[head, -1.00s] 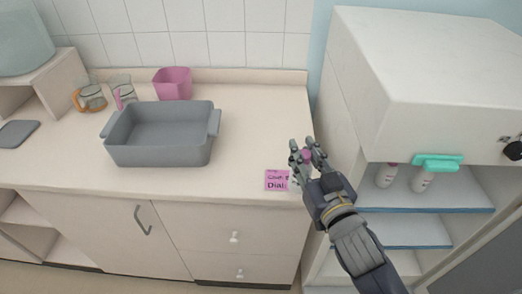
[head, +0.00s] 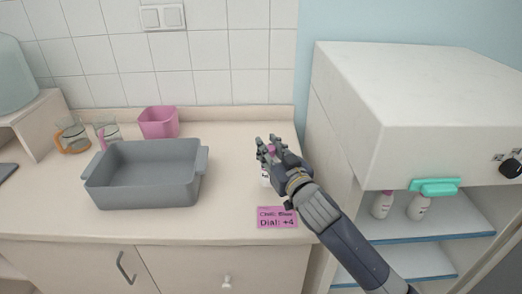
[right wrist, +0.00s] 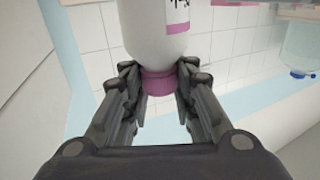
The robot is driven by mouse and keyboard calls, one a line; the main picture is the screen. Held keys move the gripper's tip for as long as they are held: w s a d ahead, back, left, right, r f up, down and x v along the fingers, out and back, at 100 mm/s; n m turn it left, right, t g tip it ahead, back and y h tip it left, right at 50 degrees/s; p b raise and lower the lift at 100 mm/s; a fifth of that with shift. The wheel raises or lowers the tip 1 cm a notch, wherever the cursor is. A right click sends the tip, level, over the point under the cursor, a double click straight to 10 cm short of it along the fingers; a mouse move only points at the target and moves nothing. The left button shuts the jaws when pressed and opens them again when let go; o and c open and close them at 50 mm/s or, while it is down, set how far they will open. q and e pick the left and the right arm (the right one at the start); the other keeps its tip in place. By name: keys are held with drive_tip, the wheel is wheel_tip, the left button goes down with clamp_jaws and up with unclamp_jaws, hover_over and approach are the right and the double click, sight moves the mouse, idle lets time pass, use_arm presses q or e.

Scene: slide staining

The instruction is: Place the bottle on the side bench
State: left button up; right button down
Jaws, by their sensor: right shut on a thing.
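My right gripper (head: 268,148) is shut on the pink cap of a white bottle (head: 264,177) over the right end of the bench (head: 235,190). In the head view the gripper hides much of the bottle; a little white body shows below the fingers. In the right wrist view the fingers (right wrist: 160,92) close on both sides of the pink cap, with the white labelled body (right wrist: 155,35) beyond it. I cannot tell whether the bottle's base touches the bench. My left gripper is not in view.
A grey tub (head: 145,178) stands left of the bottle. Behind it are a pink container (head: 158,122) and glass jugs (head: 72,135). A pink note (head: 277,217) lies at the bench front. A white cabinet (head: 400,105) stands right, with bottles (head: 418,207) on its shelf.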

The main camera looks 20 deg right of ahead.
drive_tip(key=w+f, duration=0.2)
drive_tip(key=w, duration=0.1)
drive_tip(key=w+f, duration=0.1)
drive_tip(key=f, duration=0.1)
drive_tip(key=shift+w+a+p, duration=0.2)
drive_tip(key=shift+a+p, duration=0.1)
drive_tip(key=shift+a, duration=0.1)
drive_tip(key=shift+f, duration=0.1)
drive_tip(key=c, duration=1.3)
unclamp_jaws()
drive_tip(key=shift+s, duration=0.15)
